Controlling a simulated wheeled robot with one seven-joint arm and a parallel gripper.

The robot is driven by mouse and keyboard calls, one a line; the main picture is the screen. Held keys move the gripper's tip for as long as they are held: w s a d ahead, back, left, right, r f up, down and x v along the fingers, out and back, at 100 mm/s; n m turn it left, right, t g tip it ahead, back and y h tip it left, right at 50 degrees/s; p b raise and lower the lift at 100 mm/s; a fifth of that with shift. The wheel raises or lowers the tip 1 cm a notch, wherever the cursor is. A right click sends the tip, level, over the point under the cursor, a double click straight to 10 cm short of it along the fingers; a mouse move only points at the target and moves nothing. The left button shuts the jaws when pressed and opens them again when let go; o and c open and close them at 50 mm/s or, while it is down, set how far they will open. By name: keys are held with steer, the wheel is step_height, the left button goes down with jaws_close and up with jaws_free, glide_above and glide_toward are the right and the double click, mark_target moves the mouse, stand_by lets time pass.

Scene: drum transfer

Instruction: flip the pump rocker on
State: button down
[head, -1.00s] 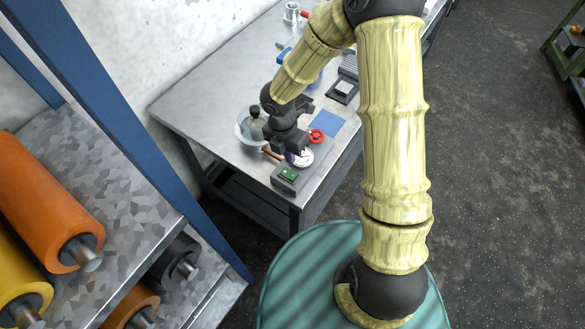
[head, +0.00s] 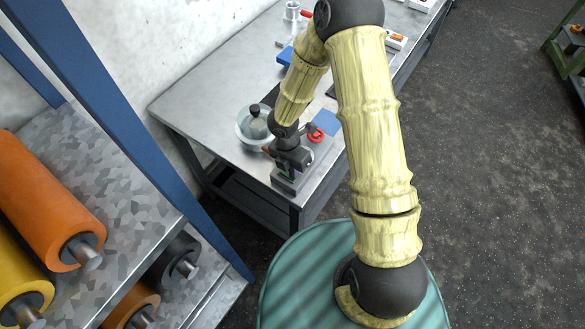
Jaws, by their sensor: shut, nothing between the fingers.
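The grey control box (head: 284,186) sits at the near corner of the metal bench. A small part of the green rocker (head: 290,174) shows on the box, mostly covered by my gripper (head: 287,170). My gripper is shut with nothing held and points down over the rocker. I cannot tell whether it touches the rocker, or which way the rocker is tipped. The white dial on the box is hidden by my gripper.
A bowl (head: 241,132) with a dark-capped bottle (head: 256,122) in it stands left of my wrist. A blue square (head: 325,122) lies behind the knob. The bench's (head: 205,115) left part is clear. A blue-framed rack with orange rolls (head: 45,195) stands at the left.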

steer(key=shift+w+a+r+p, duration=0.2)
steer(key=shift+w+a+p, duration=0.3)
steer(key=shift+a+p, duration=0.15)
steer(key=shift+r, duration=0.1)
steer(key=r+p, duration=0.3)
steer(key=r, duration=0.1)
steer(key=shift+s+d+p, duration=0.1)
steer(key=shift+d+p, duration=0.15)
steer(key=shift+p, duration=0.1)
step_height(320, 180, up, 10)
steer(key=s+d+b, duration=0.1)
steer(key=shift+f, duration=0.2)
stand_by(0.3)
